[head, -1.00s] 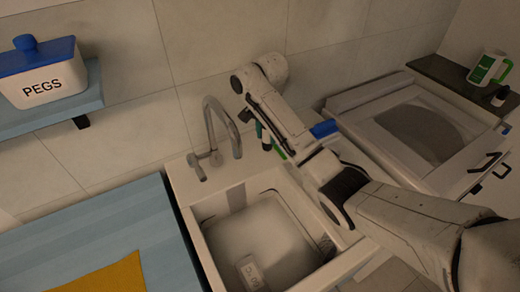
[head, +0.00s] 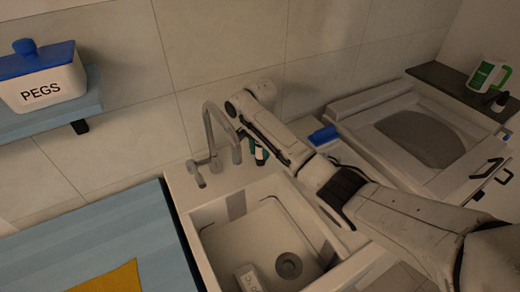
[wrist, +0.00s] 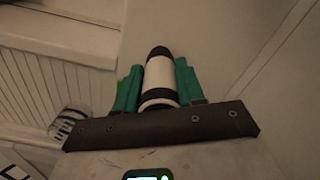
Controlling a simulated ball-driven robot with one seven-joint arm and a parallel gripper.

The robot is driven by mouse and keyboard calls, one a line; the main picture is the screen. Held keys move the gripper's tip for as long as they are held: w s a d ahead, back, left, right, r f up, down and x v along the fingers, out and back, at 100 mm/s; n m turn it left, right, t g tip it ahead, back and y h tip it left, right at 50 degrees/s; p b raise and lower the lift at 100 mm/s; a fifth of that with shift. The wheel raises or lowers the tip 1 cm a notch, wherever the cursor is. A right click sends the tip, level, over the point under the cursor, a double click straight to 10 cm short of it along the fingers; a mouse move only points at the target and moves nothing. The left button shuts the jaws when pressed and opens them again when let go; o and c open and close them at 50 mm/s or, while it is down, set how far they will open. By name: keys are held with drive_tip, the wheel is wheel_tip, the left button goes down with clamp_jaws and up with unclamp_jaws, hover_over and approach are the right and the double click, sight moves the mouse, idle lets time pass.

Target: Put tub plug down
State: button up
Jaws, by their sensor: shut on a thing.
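In the wrist view my gripper (wrist: 158,85) has its teal fingers shut on a white, black-tipped cylinder with a dark band, which I take to be the tub plug (wrist: 160,75). In the head view my gripper (head: 256,150) is small, behind the basin near the tap, and the plug's pale side shows between the fingers. The plug appears held above the back ledge of the sink (head: 180,190); whether it touches the ledge is unclear. The round drain (head: 288,265) on the basin floor is uncovered.
The tap (head: 212,140) stands close left of my gripper. A pale box-like thing (head: 248,278) lies in the basin. A blue object (head: 323,134) sits right of the sink, before a white machine (head: 360,105). A blue counter (head: 110,235) is at left.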

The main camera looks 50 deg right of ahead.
drive_tip(key=shift+f, duration=0.15)
drive_tip(key=o, duration=1)
wheel_tip(320, 180, up, 10)
drive_tip(key=shift+r+p, duration=0.25)
drive_tip(key=shift+p, duration=0.65)
drive_tip(key=shift+r+p, duration=0.9)
drive_tip(key=shift+r, duration=0.05)
